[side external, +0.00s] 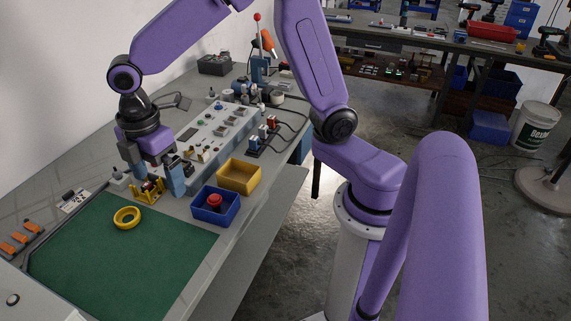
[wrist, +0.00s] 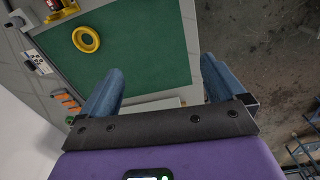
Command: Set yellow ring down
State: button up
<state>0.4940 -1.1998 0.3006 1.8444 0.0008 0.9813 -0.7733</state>
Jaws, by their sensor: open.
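The yellow ring (side external: 127,217) lies flat on the green mat (side external: 110,262), near the mat's upper edge in the side view. It also shows in the wrist view (wrist: 86,39), on the mat (wrist: 150,40) and apart from my fingers. My gripper (side external: 160,188) is above the bench just beyond the mat, by a small yellow fixture (side external: 148,192). In the wrist view my gripper (wrist: 160,88) has its two blue fingers wide apart with nothing between them. The ring is not touched by my gripper.
A blue bin (side external: 228,217) holding a red round part (side external: 214,200) stands right of my gripper, with a yellow bin (side external: 240,175) behind it. A grey panel of fittings (side external: 215,135) lies behind. Orange parts (side external: 20,238) sit left of the mat. Most of the mat is clear.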

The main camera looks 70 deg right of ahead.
jog(key=s+d+m, duration=0.2)
jog(key=s+d, duration=0.3)
jog(key=s, duration=0.6)
jog(key=s+d+m, duration=0.2)
jog(key=s+d, duration=0.4)
jog(key=s, duration=0.5)
jog(key=shift+s+d, duration=0.2)
jog(key=shift+s, duration=0.05)
